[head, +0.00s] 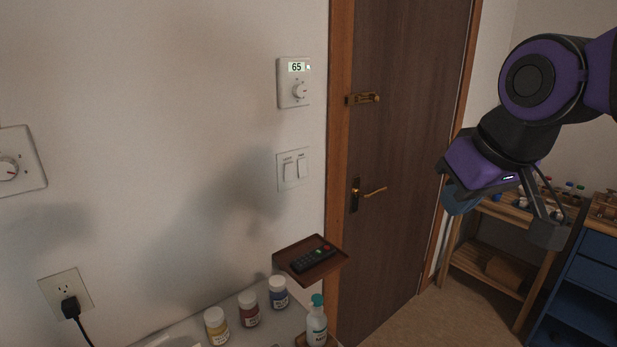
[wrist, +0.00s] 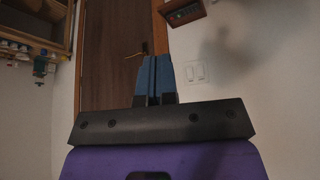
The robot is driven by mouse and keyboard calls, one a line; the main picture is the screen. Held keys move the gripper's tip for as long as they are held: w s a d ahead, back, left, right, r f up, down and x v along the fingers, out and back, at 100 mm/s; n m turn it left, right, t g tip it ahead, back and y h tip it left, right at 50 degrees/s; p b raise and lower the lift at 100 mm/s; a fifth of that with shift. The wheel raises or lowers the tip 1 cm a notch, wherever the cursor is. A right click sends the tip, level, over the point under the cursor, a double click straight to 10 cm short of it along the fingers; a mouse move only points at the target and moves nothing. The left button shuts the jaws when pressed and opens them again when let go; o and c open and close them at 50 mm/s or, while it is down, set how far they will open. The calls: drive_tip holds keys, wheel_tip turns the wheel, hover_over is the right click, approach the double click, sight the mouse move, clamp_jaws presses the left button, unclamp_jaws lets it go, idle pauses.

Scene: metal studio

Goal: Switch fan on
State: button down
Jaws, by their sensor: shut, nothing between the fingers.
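No fan shows in either view. A white plate with two rocker switches (head: 293,169) is on the wall left of the door; it also shows in the wrist view (wrist: 196,73). Above it is a white control panel (head: 294,83) with a round knob and a display reading 65. Another white dial plate (head: 20,162) is at the left edge, partly cut off.
The door (head: 400,130) has a brass latch and handle. A brown wall tray (head: 290,258) holds a remote (head: 313,259) below the switches. Several bottles stand beneath. A plug sits in an outlet (head: 60,292). A wooden shelf (head: 510,215) and blue cabinet (head: 585,270) are at right.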

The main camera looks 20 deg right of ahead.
sight(304, 175)
drive_tip(key=w+d+f+n+t, duration=0.25)
drive_tip(key=w+n, duration=0.25)
drive_tip(key=w, duration=0.6)
drive_tip(key=w+d+f+n+t, duration=0.1)
drive_tip(key=w+n+t, duration=0.25)
drive_tip(key=w, duration=0.75)
drive_tip(key=w+a+f+n+t+y, duration=0.3)
drive_tip(key=w+a+f+n+y, duration=0.2)
drive_tip(key=w+f+n, duration=0.5)
drive_tip(key=shift+w+n+t+y, duration=0.3)
drive_tip(key=shift+w+n+y, duration=0.3)
drive_tip(key=shift+n, duration=1.25)
drive_tip(key=shift+a, duration=0.1)
drive_tip(key=x, duration=1.4)
